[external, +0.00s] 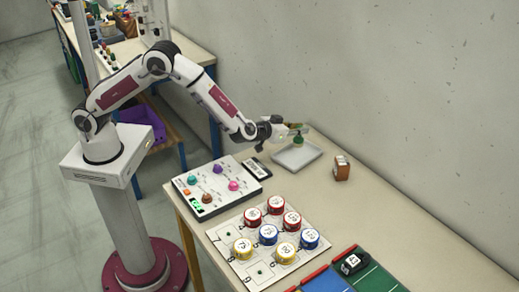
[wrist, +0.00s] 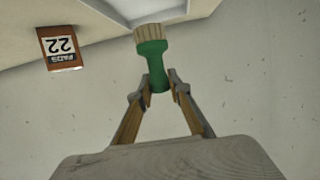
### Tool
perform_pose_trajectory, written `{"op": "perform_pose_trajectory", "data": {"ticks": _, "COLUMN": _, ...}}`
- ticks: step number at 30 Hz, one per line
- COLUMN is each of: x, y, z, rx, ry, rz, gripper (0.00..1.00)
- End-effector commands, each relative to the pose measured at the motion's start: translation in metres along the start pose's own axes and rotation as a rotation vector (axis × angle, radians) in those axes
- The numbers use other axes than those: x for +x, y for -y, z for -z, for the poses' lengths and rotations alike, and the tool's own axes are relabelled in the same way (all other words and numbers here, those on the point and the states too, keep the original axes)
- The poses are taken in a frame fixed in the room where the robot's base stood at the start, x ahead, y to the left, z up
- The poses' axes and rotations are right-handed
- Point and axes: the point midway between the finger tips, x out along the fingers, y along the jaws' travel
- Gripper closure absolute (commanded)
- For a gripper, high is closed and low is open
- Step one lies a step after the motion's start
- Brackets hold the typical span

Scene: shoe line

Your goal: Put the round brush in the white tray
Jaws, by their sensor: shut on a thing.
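The round brush (wrist: 151,51) has a green handle and pale bristles. My gripper (wrist: 159,80) is shut on the end of its handle, with the bristles pointing away from the fingers. In the external view the green of the brush (external: 298,140) shows above the white tray (external: 283,163), within its outline. The tray also shows in the wrist view as a pale surface (wrist: 145,9) at the top, past the bristles. I cannot tell whether the bristles touch the tray floor.
A brown block (wrist: 61,48) marked 22 stands right of the tray in the external view. A dark label plate (external: 257,168) and a panel with coloured knobs (external: 222,186) lie to the left. A numbered board (external: 269,240) with several round tins is in front.

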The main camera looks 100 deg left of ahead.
Motion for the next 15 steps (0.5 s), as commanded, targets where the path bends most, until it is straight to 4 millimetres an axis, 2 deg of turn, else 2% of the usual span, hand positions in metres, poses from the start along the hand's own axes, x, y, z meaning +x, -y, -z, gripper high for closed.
{"op": "perform_pose_trajectory", "data": {"ticks": 5, "x": 0.0053, "y": 0.0001, "z": -0.0142, "rx": 0.000, "ry": 0.000, "rz": 0.001, "gripper": 1.00}}
{"op": "perform_pose_trajectory", "data": {"ticks": 15, "x": 0.0058, "y": -0.0001, "z": -0.0153, "rx": 0.000, "ry": -0.001, "rz": 0.000, "gripper": 1.00}}
